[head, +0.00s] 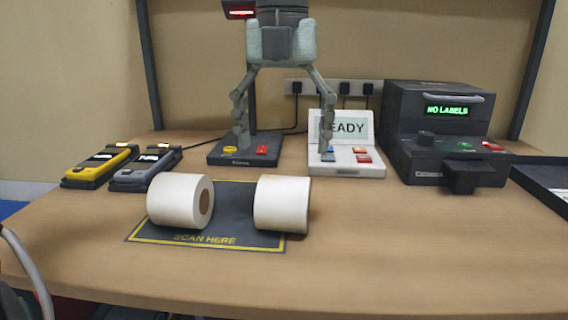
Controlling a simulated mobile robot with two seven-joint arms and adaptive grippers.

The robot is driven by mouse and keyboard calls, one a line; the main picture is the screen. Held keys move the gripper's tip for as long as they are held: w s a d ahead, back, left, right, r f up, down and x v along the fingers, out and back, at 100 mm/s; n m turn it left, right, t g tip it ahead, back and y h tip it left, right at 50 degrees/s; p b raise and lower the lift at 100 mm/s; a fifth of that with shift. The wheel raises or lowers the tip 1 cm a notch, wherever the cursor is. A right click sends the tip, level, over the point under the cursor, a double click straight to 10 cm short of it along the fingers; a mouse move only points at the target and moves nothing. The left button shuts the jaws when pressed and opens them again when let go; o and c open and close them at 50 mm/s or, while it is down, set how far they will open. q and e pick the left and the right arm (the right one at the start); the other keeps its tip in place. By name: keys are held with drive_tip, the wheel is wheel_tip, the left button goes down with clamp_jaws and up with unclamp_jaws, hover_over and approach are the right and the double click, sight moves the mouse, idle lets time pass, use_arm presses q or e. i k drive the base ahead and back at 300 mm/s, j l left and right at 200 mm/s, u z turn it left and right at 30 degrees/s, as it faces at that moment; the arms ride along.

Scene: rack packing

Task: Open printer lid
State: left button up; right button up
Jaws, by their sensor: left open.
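The printer (442,135) is a dark box at the right of the table, with a green "NO LABELS" display, a knob and small buttons on its front. A pale handle bar (443,96) runs along the front of its top, and the lid appears shut. My left gripper (281,148) hangs in the upper middle, fingers spread wide and pointing down, with nothing between them. It is left of the printer and apart from it. My right gripper is not in view.
Two white label rolls (180,201) (281,204) lie on the dark "SCAN HERE" mat (235,222). A white "READY" device (345,160) and a dark button base (240,150) stand behind. Yellow (99,166) and grey (145,168) handhelds lie left. The front right table is clear.

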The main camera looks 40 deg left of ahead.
sight(407, 98)
drive_tip(key=k+j+z, duration=0.1)
drive_tip(key=z, duration=0.35)
drive_tip(key=k+j+z, duration=0.15)
drive_tip(key=z, duration=0.35)
drive_tip(key=k+j+z, duration=0.2)
drive_tip(key=z, duration=0.25)
